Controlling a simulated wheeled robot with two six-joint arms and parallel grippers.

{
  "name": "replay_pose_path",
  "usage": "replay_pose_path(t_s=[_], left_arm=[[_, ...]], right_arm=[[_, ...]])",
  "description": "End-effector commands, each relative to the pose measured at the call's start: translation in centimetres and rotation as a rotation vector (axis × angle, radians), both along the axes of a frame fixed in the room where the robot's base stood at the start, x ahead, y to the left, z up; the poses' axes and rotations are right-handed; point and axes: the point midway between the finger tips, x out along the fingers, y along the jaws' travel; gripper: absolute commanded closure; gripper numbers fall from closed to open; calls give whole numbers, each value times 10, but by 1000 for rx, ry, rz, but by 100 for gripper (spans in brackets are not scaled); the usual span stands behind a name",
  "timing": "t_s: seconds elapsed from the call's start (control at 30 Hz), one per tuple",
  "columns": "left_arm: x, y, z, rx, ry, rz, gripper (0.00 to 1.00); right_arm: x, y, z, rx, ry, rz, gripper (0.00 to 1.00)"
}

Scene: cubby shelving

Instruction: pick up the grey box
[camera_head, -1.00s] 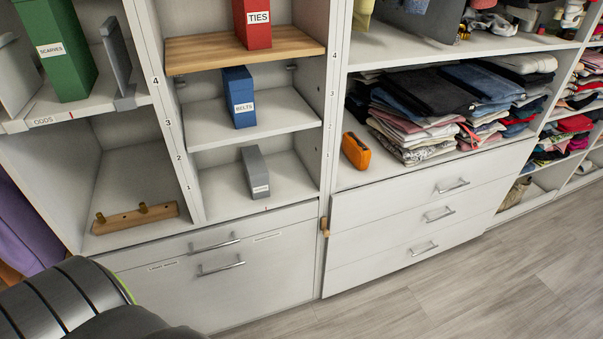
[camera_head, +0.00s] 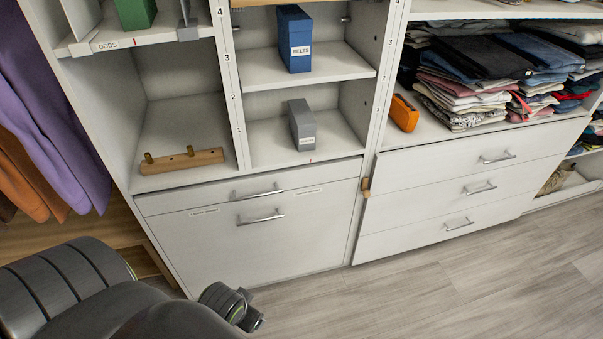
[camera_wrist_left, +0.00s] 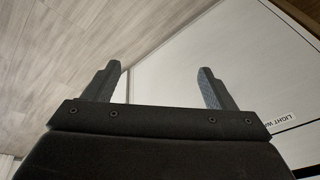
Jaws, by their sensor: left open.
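The grey box (camera_head: 302,125) stands upright in the lowest cubby of the narrow middle column in the head view, with a small white label on its front. A blue box labelled BELTS (camera_head: 295,40) stands on the shelf above it. My left gripper shows in the left wrist view (camera_wrist_left: 158,85), with its two fingers wide apart and nothing between them. The floor and a white drawer front are beyond the fingers. The grey box is not in the wrist view. In the head view my left arm is low at the bottom left, well below the grey box. My right gripper is not in view.
A wooden peg rack (camera_head: 180,161) lies in the cubby to the left. An orange case (camera_head: 404,113) and folded clothes (camera_head: 490,80) are to the right. Drawer handles (camera_head: 260,218) stick out below. A purple garment (camera_head: 45,110) hangs at far left. The floor (camera_head: 430,285) is clear.

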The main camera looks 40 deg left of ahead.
Motion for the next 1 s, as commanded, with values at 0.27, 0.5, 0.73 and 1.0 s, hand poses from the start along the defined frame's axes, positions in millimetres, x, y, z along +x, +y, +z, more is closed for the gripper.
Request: replay_pose_path(t_s=[0.27, 0.5, 0.73, 1.0], left_arm=[[40, -1, 68, -1, -44, 33, 22], [103, 7, 78, -6, -51, 101, 22], [196, 23, 103, -3, -62, 220, 22], [308, 46, 179, -7, -96, 426, 22]], right_arm=[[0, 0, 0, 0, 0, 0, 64], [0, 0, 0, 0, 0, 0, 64], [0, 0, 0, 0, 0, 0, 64], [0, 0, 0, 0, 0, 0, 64]])
